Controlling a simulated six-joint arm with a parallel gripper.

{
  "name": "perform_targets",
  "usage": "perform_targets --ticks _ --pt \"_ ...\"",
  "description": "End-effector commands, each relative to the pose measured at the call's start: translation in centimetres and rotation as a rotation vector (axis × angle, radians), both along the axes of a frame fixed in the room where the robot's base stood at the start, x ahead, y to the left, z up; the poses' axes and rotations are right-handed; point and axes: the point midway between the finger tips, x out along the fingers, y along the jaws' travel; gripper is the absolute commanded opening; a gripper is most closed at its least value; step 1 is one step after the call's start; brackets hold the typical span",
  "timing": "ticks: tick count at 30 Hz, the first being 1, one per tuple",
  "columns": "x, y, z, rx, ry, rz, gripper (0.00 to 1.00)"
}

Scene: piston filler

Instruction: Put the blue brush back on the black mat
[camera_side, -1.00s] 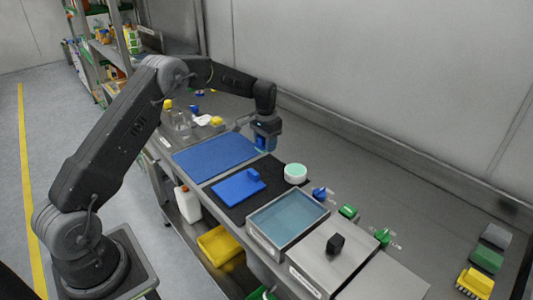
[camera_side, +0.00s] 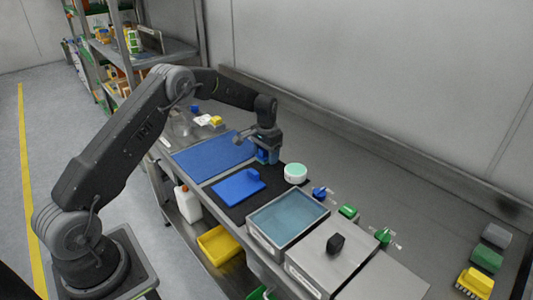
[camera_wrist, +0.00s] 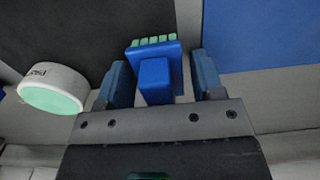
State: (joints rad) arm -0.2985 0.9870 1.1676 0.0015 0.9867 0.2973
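In the wrist view the blue brush (camera_wrist: 155,80), with pale green bristles, is between the two fingers of my gripper (camera_wrist: 157,80). Narrow gaps show on both sides of the brush, so the fingers look open around it. The black mat (camera_wrist: 60,30) lies behind and left of the brush there. In the side view my gripper (camera_side: 267,157) is low at the back-left corner of the black mat (camera_side: 232,212). The brush cannot be told apart from the blue fingers there. I cannot tell whether the bristles touch the surface.
The tub also shows in the wrist view (camera_wrist: 55,88). A larger blue mat (camera_side: 205,158) lies to the left. A water-filled tray (camera_side: 287,218) stands in front right.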

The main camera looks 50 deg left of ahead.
Motion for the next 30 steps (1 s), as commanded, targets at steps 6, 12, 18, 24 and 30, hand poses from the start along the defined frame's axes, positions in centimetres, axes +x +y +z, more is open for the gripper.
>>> perform_targets --ticks 6,12,18,24,30 --pt "0.0 0.0 0.0 0.0 0.0 0.0 0.7" --pt "0.0 0.0 0.6 0.0 -0.002 0.0 0.7" --pt "0.1 0.0 3.9 0.001 -0.004 0.0 0.7" --pt "0.1 0.0 8.2 0.001 -0.004 0.0 0.7" --pt "0.0 0.0 11.2 0.001 -0.002 0.0 0.7"
